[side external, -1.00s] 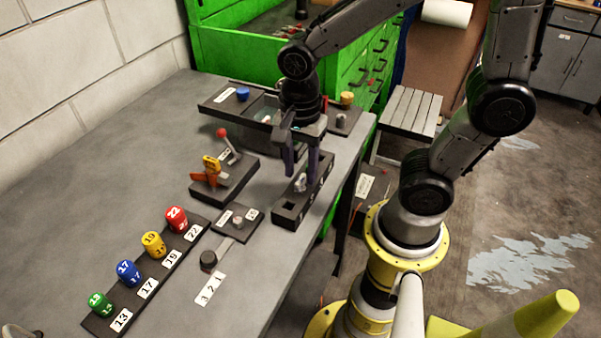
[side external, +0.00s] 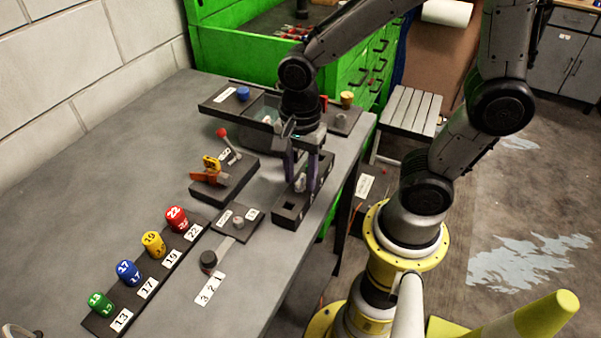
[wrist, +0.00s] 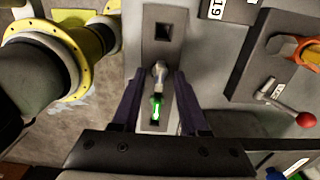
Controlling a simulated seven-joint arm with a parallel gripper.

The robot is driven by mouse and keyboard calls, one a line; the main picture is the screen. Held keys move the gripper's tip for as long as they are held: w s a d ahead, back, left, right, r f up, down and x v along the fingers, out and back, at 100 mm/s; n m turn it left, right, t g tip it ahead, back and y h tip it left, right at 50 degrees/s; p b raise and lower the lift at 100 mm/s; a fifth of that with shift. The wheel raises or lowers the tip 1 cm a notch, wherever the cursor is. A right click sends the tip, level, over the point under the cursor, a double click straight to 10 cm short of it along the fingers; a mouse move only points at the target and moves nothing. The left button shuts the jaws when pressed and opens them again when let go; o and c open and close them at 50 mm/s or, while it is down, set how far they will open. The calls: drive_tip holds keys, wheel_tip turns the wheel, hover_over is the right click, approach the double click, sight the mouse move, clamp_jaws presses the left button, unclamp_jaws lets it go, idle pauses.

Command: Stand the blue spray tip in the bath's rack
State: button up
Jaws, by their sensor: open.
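A blue spray tip marked 17 (side external: 128,272) stands on the dark numbered strip (side external: 100,323) at the front left in the side view. The bath (side external: 256,106) is at the back of the bench, partly hidden by my arm; I cannot make out its rack. My gripper (side external: 301,186) points down over a black block with square sockets (side external: 289,211). Its open fingers are on either side of a small grey-white piece (wrist: 158,76) standing in the block. A green patch (wrist: 155,108) shows beside that piece in the wrist view.
Green 13 (side external: 101,303), yellow 19 (side external: 153,244) and red 22 (side external: 176,218) tips share the strip. A red-knobbed lever fixture (side external: 224,180) stands left of my gripper. A blue cap (side external: 243,94) sits by the bath. The bench is clear at left.

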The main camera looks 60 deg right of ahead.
clamp_jaws()
drive_tip(key=shift+r, duration=0.7)
idle(0.3)
drive_tip(key=shift+r, duration=2.45)
